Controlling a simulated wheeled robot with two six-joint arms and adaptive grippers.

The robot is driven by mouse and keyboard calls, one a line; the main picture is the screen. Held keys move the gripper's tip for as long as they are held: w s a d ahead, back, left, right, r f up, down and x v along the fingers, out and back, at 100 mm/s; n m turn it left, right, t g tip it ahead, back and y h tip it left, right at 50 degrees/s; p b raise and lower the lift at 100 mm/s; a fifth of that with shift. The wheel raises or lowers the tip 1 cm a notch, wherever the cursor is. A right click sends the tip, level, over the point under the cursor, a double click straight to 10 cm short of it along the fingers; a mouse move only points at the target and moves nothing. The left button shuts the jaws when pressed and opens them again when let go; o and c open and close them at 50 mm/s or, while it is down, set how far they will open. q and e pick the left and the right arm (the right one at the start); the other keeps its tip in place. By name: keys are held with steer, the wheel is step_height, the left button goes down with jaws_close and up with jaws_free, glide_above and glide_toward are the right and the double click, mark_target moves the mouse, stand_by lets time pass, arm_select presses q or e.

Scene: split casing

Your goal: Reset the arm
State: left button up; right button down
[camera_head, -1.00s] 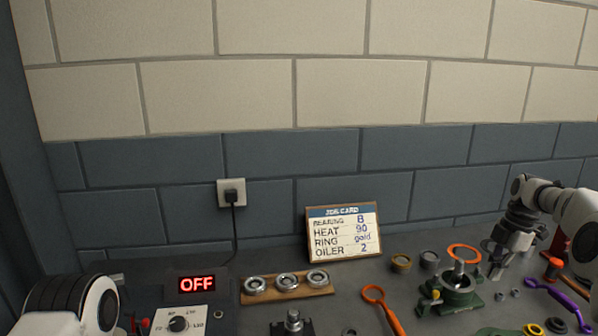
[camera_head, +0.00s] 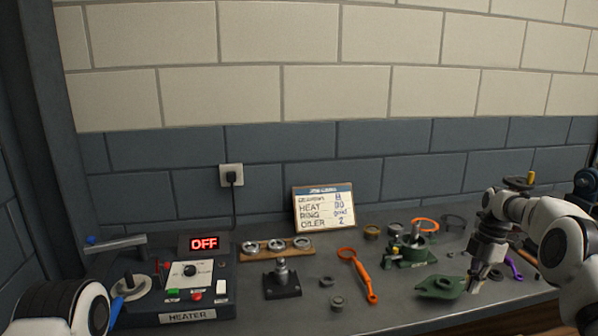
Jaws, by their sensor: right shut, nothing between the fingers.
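My right arm comes in from the right. Its gripper (camera_head: 476,282) points down, shut and empty, at the right end of a flat green casing part (camera_head: 436,287) on the bench; I cannot tell whether they touch. A green casing piece (camera_head: 412,257) with a metal part in it stands behind, to the left of the gripper. Of my left arm only a white and black link shows at the lower left; its gripper is out of view.
The heater (camera_head: 196,292) reads OFF, at left. A bearing board (camera_head: 277,247), a black stand (camera_head: 282,282), an orange tool (camera_head: 357,272) and a job card (camera_head: 324,209) occupy the middle. Coloured rings (camera_head: 424,225) lie behind the casing. The bench's front middle is mostly clear.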

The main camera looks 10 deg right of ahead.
steer(key=s+a+f+g, duration=0.2)
steer(key=s+a+f, duration=0.4)
steer(key=a+f, duration=0.3)
steer(key=s+a+f+g, duration=0.3)
steer(key=s+a+f, duration=0.35)
steer(key=f, duration=0.45)
steer(key=s+a+f+m+h, duration=0.1)
steer(key=s+a+f+m, duration=0.1)
steer(key=s+a+f, duration=0.3)
steer(key=s+a+f+m, duration=0.1)
steer(key=s+f, duration=0.2)
steer(key=s, duration=0.5)
steer(key=s+a+m+t, duration=0.3)
steer(key=s+m, duration=0.9)
steer(key=s, duration=0.5)
steer(key=w+m+t, duration=0.2)
steer(key=w+m, duration=0.1)
steer(key=w+m+t+h, duration=0.1)
steer(key=w+m, duration=0.1)
steer(key=shift+d+r, duration=0.1)
steer(key=shift+r, duration=0.25)
